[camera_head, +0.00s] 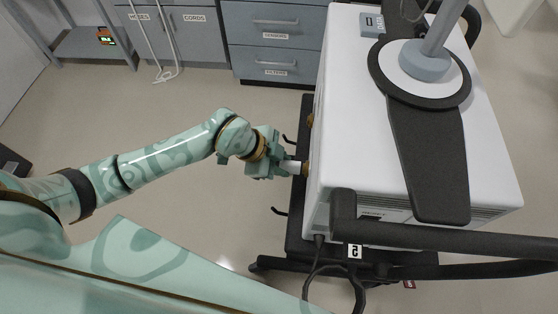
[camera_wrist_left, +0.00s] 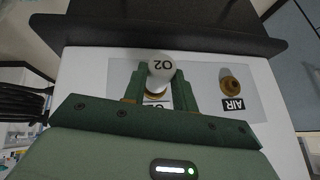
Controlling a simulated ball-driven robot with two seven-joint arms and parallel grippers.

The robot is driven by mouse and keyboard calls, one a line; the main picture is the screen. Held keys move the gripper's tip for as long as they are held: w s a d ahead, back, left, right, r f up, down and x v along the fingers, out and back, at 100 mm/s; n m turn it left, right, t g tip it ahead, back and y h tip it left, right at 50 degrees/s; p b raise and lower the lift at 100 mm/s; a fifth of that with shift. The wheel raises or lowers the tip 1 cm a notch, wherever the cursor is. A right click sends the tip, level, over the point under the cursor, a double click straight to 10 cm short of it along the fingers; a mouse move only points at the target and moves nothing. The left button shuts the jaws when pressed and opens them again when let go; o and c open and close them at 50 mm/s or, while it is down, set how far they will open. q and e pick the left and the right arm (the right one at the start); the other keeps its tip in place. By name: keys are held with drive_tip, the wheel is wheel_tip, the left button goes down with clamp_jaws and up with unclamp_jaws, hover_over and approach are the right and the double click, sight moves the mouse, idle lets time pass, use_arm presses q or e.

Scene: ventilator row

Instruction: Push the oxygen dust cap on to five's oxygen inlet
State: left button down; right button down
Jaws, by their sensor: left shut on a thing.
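My left gripper (camera_head: 286,165) is at the side of the white ventilator (camera_head: 350,100) marked 5. It is shut on the white oxygen dust cap (camera_head: 292,167), which reads O2 in the left wrist view (camera_wrist_left: 161,68). The cap points at the brass oxygen inlet (camera_head: 305,169) and looks in line with it. In the left wrist view some brass (camera_wrist_left: 153,97) shows beside the cap, between the green fingers. I cannot tell how far the cap sits on the inlet. The label by the inlet is partly hidden by the gripper. My right gripper is not in view.
The bare brass air inlet (camera_wrist_left: 230,84) with its AIR label (camera_wrist_left: 233,104) is beside the oxygen inlet. A dark push handle (camera_head: 440,235) and cables (camera_head: 335,270) are at the ventilator's near end. Grey drawers (camera_head: 275,45) stand behind. The floor left of the cart is clear.

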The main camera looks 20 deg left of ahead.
use_arm(q)
drive_tip(key=shift+w+d, duration=0.15)
drive_tip(key=shift+d, duration=0.55)
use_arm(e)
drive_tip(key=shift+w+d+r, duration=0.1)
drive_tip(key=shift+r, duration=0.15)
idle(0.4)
use_arm(q)
drive_tip(key=c, duration=1)
unclamp_jaws()
drive_tip(key=shift+c, duration=0.2)
drive_tip(key=shift+r, duration=0.1)
drive_tip(key=p+v, duration=0.7)
drive_tip(key=v, duration=0.9)
drive_tip(key=shift+a+p, duration=0.2)
drive_tip(key=shift+p, duration=0.1)
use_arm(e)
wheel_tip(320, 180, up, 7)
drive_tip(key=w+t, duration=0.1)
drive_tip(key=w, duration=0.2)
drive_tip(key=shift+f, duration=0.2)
